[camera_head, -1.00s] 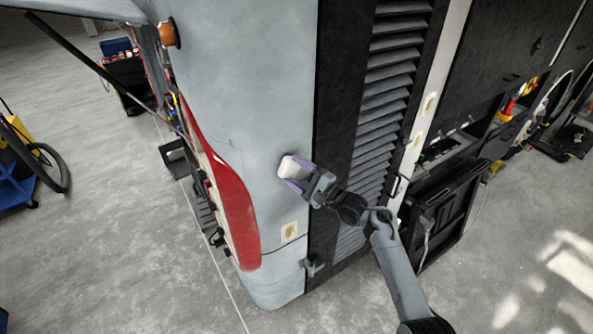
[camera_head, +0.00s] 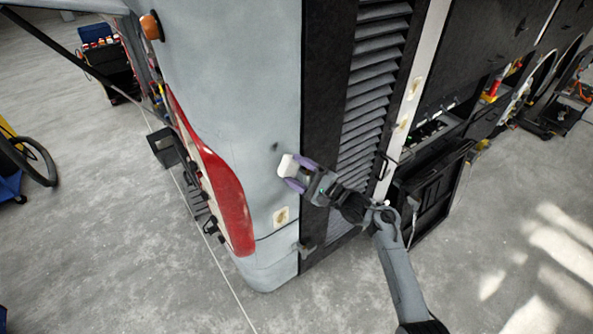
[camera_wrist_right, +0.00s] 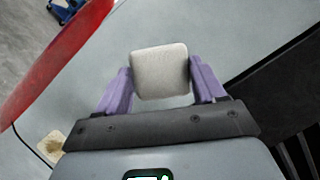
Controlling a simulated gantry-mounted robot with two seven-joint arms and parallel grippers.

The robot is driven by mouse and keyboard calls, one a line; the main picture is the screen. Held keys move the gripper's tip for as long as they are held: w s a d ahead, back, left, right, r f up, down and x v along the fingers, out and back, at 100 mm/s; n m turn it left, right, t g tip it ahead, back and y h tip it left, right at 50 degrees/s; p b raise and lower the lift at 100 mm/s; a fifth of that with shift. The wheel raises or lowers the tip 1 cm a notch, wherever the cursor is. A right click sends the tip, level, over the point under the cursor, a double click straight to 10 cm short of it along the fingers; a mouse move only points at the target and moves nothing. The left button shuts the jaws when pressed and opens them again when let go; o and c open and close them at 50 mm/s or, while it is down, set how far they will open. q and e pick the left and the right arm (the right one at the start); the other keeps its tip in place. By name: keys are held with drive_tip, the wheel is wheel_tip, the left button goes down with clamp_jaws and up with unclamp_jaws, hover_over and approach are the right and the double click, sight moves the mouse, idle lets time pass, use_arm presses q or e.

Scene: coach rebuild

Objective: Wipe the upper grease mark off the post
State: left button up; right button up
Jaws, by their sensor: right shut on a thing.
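My right gripper (camera_head: 300,176) is shut on a white block-like pad (camera_head: 287,166), with a purple finger on each side. The pad also shows in the wrist view (camera_wrist_right: 160,72), held between the fingers (camera_wrist_right: 160,88). It is in front of the grey coach corner (camera_head: 240,90); I cannot tell whether it touches. A small dark smudge (camera_head: 275,146) shows on the grey surface just up and left of the pad. A beige patch with a brownish stain (camera_head: 280,217) is lower on the same corner. I cannot tell which surface is the named post. My left gripper is not in view.
A black edge strip and louvred panel (camera_head: 372,105) are right of the corner. A pale upright strip (camera_head: 412,85) bears more stained beige patches. A black open panel (camera_head: 437,190) juts out at right. The red lamp panel (camera_head: 225,190) is left. Floor in front is clear.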

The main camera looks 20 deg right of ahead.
drive_tip(key=shift+s+d, duration=0.2)
drive_tip(key=shift+s, duration=0.55)
drive_tip(key=shift+s+d, duration=0.15)
drive_tip(key=shift+s, duration=0.55)
drive_tip(key=shift+w, duration=0.15)
drive_tip(key=shift+w+a+f+b, duration=0.1)
drive_tip(key=shift+w+a+b, duration=0.1)
drive_tip(key=shift+w+b, duration=0.55)
drive_tip(key=shift+w+a+r+b, duration=0.1)
drive_tip(key=shift+w+a+b, duration=0.25)
drive_tip(key=shift+w, duration=0.65)
drive_tip(key=shift+w+a+f+b, duration=0.1)
drive_tip(key=shift+w+b, duration=0.5)
drive_tip(key=shift+w, duration=0.3)
drive_tip(key=shift+w+a, duration=0.15)
drive_tip(key=shift+w, duration=0.3)
drive_tip(key=shift+w+a+b, duration=0.1)
drive_tip(key=shift+w+b, duration=0.35)
drive_tip(key=shift+b, duration=0.15)
